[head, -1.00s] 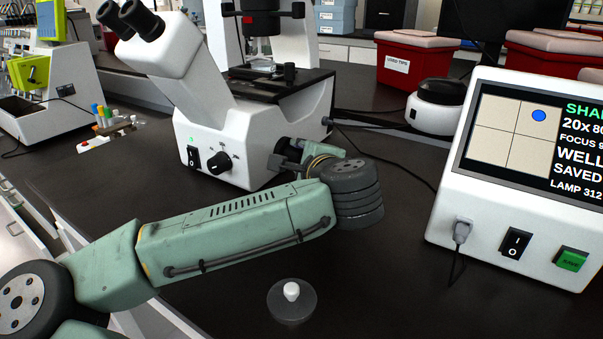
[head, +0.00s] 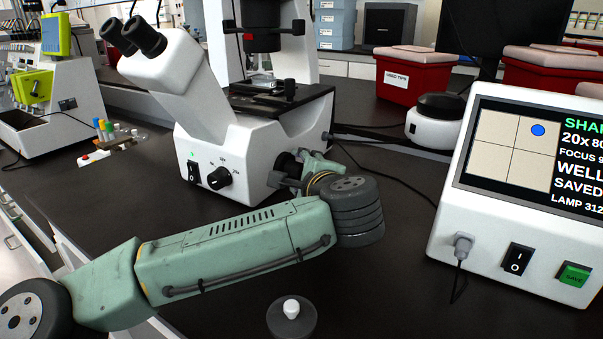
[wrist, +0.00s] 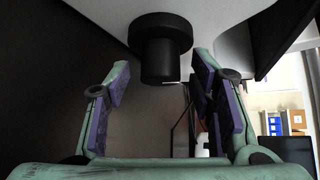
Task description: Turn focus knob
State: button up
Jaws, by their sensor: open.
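The white microscope (head: 240,135) stands on the dark bench. Its black focus knob (head: 287,163) is on the side near my gripper, partly hidden by the fingers in the head view. In the wrist view the focus knob (wrist: 160,55) is a stepped black cylinder, wide at its base and narrower at its end. My gripper (wrist: 163,80) is open, with one purple-padded finger on each side of the knob's narrower end. Gaps show between the knob and both fingers. In the head view my gripper (head: 293,177) is beside the microscope's lower body.
A white control box with a screen (head: 510,150) stands at the right. A round dark base with a white knob (head: 291,312) lies at the front. A black-and-white round device (head: 436,122) and red bins (head: 413,77) stand behind. Bench between is mostly clear.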

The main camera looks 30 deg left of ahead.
jog(key=v, duration=0.7)
jog(key=shift+s+d, duration=0.1)
jog(key=shift+d, duration=0.05)
